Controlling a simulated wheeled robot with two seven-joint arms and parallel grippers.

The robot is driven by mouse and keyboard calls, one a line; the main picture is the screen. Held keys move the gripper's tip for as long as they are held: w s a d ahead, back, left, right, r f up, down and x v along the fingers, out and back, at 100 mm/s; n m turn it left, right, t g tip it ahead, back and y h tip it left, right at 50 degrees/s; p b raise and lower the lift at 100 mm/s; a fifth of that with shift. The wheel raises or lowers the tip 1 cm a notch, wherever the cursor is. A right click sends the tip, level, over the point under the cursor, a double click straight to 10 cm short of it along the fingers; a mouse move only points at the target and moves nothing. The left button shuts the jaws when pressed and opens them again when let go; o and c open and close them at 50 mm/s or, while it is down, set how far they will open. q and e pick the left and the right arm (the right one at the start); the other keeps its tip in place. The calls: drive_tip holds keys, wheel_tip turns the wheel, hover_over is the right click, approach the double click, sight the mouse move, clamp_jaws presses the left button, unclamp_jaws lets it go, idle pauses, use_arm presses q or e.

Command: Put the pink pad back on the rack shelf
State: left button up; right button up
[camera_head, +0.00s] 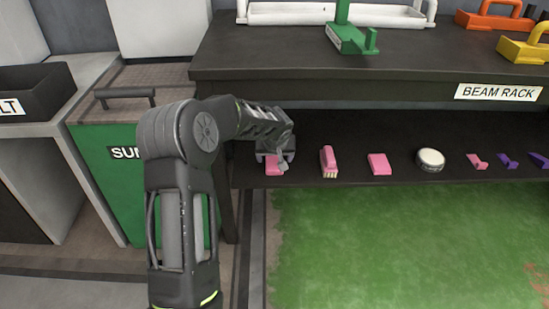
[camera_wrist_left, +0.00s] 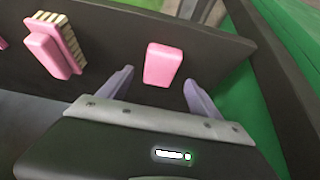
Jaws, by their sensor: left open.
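A pink pad (camera_head: 273,168) lies on the dark lower shelf (camera_head: 345,178) of the beam rack, at its left end. My left gripper (camera_head: 277,158) is right at this pad and partly covers it. In the left wrist view the pad (camera_wrist_left: 163,65) lies flat on the shelf, just ahead of and between the two spread fingers of the left gripper (camera_wrist_left: 158,80), with nothing gripped. A second, similar pink pad (camera_head: 379,163) lies further right on the same shelf. My right gripper is not in view.
A pink brush (camera_head: 328,161), a round white-topped tin (camera_head: 430,160) and small pink and purple pieces (camera_head: 508,161) share the shelf. The upper shelf (camera_head: 290,60) overhangs it. A green bin (camera_head: 105,165) stands left.

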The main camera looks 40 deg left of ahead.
use_arm(q)
drive_tip(key=p+v, duration=0.2)
drive_tip(key=v, duration=0.5)
drive_tip(key=shift+s+r, duration=0.15)
drive_tip(key=shift+r, duration=0.05)
drive_tip(key=shift+d+f, duration=0.1)
drive_tip(key=shift+d, duration=0.05)
drive_tip(key=s+d+f+m+g+h, duration=0.1)
drive_tip(key=s+d+f+m+h, duration=0.2)
drive_tip(key=d+f, duration=0.8)
drive_tip(key=s+d+f+m+h, duration=0.1)
drive_tip(key=s+d+f+h, duration=0.2)
drive_tip(key=s+d+f, duration=0.7)
drive_tip(key=s+d+f+g, duration=0.1)
drive_tip(key=s+d+f, duration=0.2)
drive_tip(key=s+d, duration=0.4)
drive_tip(key=s+d+f+m+g+h, duration=0.1)
drive_tip(key=s+d+f, duration=0.3)
drive_tip(key=s+d, duration=0.2)
drive_tip(key=shift+s+d+f, duration=0.2)
drive_tip(key=shift+s+d, duration=0.15)
drive_tip(key=shift+d, duration=0.35)
